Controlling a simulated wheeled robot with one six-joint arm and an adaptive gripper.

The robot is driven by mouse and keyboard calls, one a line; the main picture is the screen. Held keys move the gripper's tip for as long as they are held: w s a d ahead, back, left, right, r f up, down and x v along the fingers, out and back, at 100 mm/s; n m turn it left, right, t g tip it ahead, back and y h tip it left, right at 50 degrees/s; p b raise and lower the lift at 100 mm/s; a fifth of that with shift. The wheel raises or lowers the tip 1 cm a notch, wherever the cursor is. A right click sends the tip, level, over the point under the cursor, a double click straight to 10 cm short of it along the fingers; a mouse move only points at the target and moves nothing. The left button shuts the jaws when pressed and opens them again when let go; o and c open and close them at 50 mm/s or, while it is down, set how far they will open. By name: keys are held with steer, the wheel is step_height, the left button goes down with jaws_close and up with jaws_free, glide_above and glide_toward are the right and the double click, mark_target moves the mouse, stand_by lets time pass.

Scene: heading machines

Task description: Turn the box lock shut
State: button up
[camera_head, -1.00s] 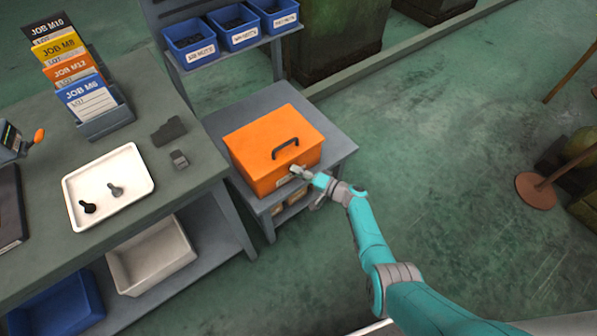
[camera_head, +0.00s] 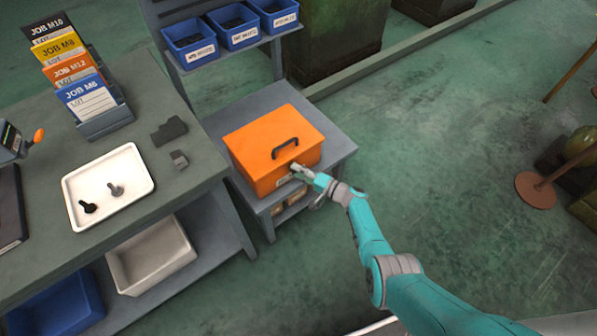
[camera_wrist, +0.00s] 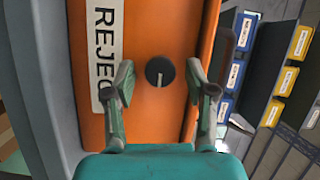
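An orange box (camera_head: 262,147) with a dark handle on its lid stands shut on a low grey table. The wrist view faces the box front (camera_wrist: 158,30) side-on, with a white label reading "REJEC" (camera_wrist: 105,55). The lock (camera_wrist: 159,71) is a round dark knob with a pale line on it, roughly along the picture's vertical. My gripper (camera_wrist: 163,85) is open, with one finger to each side of the knob and clear gaps between. In the head view my gripper (camera_head: 297,169) is at the box's front face and hides the lock.
The low grey table (camera_head: 335,150) bears the box. A workbench (camera_head: 200,150) to the left holds a white tray (camera_head: 70,200) with two small parts and a rack of job cards (camera_head: 105,120). Blue bins (camera_head: 233,28) stand behind. Open green floor lies to the right.

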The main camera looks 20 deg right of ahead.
steer(key=v, duration=1.2)
stand_by(0.5)
